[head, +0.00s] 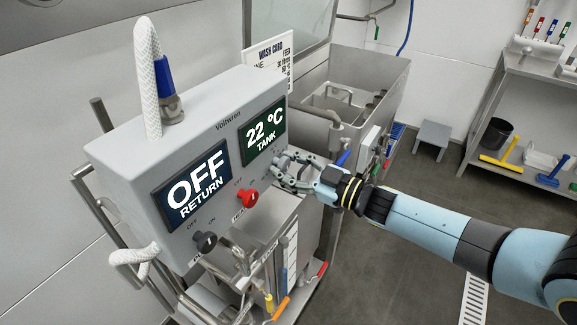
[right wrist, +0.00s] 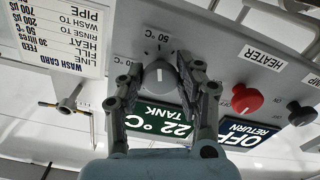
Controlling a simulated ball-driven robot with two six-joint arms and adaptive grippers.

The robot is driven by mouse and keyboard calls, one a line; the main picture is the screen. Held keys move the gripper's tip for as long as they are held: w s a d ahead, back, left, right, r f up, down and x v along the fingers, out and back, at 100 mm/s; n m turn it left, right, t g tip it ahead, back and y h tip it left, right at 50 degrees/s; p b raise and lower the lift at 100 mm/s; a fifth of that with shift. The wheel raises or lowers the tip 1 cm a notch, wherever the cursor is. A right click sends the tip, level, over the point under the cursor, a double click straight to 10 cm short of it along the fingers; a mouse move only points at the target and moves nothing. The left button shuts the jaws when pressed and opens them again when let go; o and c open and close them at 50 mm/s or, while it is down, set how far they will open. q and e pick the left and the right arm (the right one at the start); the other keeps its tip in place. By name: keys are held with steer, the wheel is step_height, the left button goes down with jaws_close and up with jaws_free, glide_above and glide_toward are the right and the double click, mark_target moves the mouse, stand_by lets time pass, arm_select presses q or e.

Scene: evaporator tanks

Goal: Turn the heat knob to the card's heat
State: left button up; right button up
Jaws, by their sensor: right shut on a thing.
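The grey heat knob (right wrist: 158,75) with a white pointer line is on the control box (head: 222,115), below the tank display (head: 263,134) reading 22 °C. My right gripper (right wrist: 160,82) is shut on the knob, one finger on each side. The wrist view is upside down; the pointer line points up in it, towards a "50 °C" mark. In the head view my right gripper (head: 290,172) covers the knob. The wash card (right wrist: 52,38) shows behind the box; its heat line seems to read 50 °C, though small. My left gripper is not in view.
A red heater knob (head: 247,196) and a black pump knob (head: 205,241) sit on the same box face. The return display (head: 197,186) reads OFF. Steel tanks (head: 355,85) stand behind; a shelf (head: 540,110) is at the right.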

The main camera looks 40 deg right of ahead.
steer(key=o, duration=1.2)
steer(key=shift+f, duration=0.1)
steer(key=shift+c, duration=0.2)
steer(key=shift+s, duration=0.1)
steer(key=v, duration=1.2)
